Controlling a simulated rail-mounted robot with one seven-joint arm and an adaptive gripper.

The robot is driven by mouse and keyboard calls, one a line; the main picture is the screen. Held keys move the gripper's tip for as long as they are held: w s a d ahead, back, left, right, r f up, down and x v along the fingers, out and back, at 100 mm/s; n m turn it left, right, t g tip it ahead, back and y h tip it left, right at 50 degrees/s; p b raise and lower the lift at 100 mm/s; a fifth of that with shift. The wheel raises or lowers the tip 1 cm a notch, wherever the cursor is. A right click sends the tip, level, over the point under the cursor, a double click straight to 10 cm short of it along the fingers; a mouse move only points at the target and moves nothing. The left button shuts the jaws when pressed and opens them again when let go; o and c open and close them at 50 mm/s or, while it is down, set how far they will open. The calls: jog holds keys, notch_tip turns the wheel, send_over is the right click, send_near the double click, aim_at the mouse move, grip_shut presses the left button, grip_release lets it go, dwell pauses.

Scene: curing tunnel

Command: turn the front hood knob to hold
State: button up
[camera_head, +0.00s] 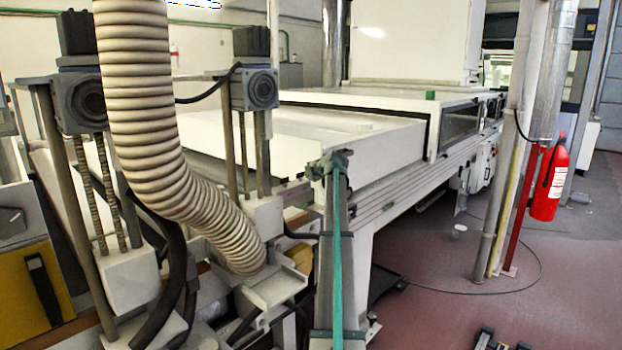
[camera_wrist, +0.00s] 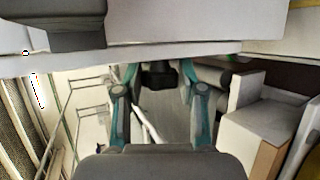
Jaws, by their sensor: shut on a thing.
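In the wrist view my gripper (camera_wrist: 160,72) reaches forward with its two grey and teal fingers. A small dark piece, which looks like the front hood knob (camera_wrist: 159,79), sits between the fingertips, and the fingers are shut on it. Its markings and the angle it is set at cannot be made out. A pale machine panel (camera_wrist: 190,28) lies just above the fingertips. In the head view the white hood (camera_head: 405,112) with a dark side window stands on the long machine. I cannot make out the knob there.
In the head view a thick ribbed hose (camera_head: 150,110) hangs at the left. A grey post with a teal strip (camera_head: 336,260) stands in the middle. The red floor (camera_head: 440,310) is mostly clear.

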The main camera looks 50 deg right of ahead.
dwell(0.3)
jog(key=o, duration=1.1)
jog(key=shift+o, duration=0.2)
jog(key=shift+s, duration=0.1)
jog(key=v, duration=1.2)
